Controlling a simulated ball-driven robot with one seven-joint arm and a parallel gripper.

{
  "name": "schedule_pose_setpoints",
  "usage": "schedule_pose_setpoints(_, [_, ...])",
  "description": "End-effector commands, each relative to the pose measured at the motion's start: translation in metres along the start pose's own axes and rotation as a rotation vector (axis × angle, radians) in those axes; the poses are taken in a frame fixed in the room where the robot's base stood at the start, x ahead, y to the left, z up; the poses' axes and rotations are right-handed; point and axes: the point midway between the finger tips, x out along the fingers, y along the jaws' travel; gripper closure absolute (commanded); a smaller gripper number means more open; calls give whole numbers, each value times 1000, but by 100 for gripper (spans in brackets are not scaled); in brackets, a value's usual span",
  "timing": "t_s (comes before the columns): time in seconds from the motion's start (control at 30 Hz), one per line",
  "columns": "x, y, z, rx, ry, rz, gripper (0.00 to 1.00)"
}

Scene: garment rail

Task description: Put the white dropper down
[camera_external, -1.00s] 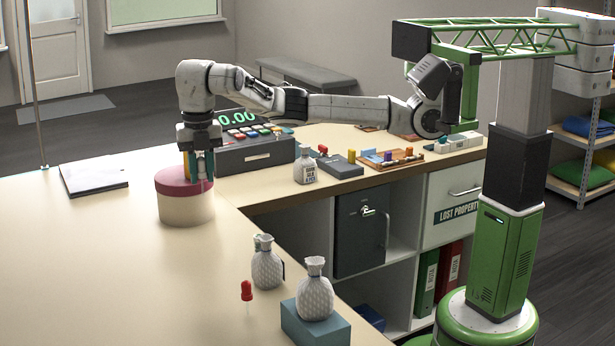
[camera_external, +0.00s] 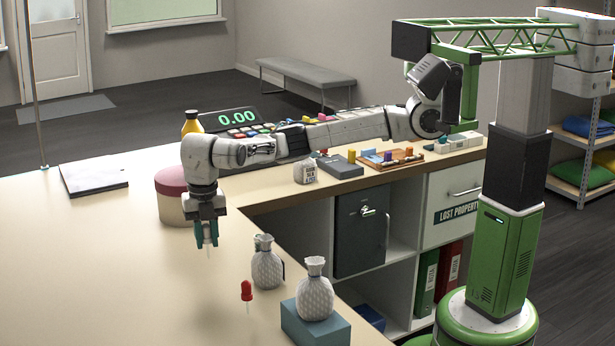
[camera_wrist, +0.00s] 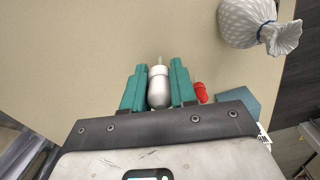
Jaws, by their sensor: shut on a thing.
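The white dropper (camera_wrist: 159,88) is between the two teal fingers of my gripper (camera_wrist: 157,85) in the wrist view, its thin tip pointing out past the fingertips. In the external view my gripper (camera_external: 207,240) is shut and points down over the cream counter (camera_external: 110,270), in front of the round box. Only a small pale bit of the dropper shows below the fingers there. I cannot tell whether its tip touches the counter.
A red dropper (camera_external: 247,291) stands to the right, nearer the camera. The round box with a pink lid (camera_external: 171,195) is behind my gripper.

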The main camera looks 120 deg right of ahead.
Motion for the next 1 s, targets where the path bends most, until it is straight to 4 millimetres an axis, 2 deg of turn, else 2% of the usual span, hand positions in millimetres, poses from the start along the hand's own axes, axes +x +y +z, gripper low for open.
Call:
schedule_pose_setpoints(0.07, [3,0,0,0,0,-1,100])
schedule_pose_setpoints(0.3, [38,0,0,1,-2,-2,100])
schedule_pose_setpoints(0.47, [52,0,1,2,-2,-1,100])
schedule_pose_setpoints(0.8, [92,0,0,1,-1,-2,100])
schedule_pose_setpoints(1.0, [96,0,0,0,0,0,100])
